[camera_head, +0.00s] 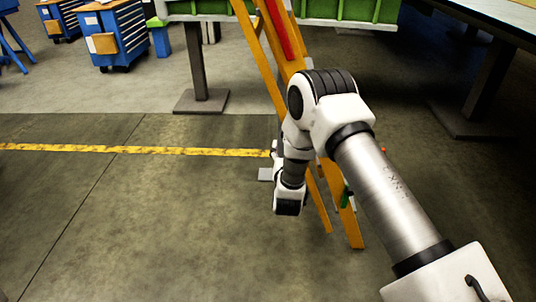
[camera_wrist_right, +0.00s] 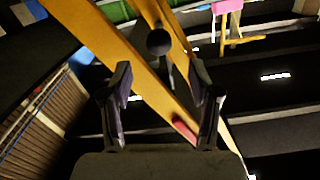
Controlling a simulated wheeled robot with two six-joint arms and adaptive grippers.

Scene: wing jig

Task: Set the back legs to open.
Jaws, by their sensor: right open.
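An orange stepladder-like frame (camera_head: 348,225) stands tilted at the centre in the head view, with two long legs reaching down to the floor. A red strip (camera_head: 279,32) runs along its upper part. My right arm crosses in front of it and hides its middle. In the right wrist view, my right gripper (camera_wrist_right: 162,105) is open, with an orange beam (camera_wrist_right: 97,38) running diagonally behind and between its fingers. A round black knob (camera_wrist_right: 158,41) shows just beyond the fingertips. I cannot tell whether the fingers touch the beam. My left gripper is not in view.
A green-edged bench (camera_head: 345,9) stands behind the frame on a dark post (camera_head: 200,65). Blue tool cabinets (camera_head: 119,40) stand at the back left. A table with a dark leg (camera_head: 475,95) is at the right. The floor at the left, with a yellow line (camera_head: 115,150), is clear.

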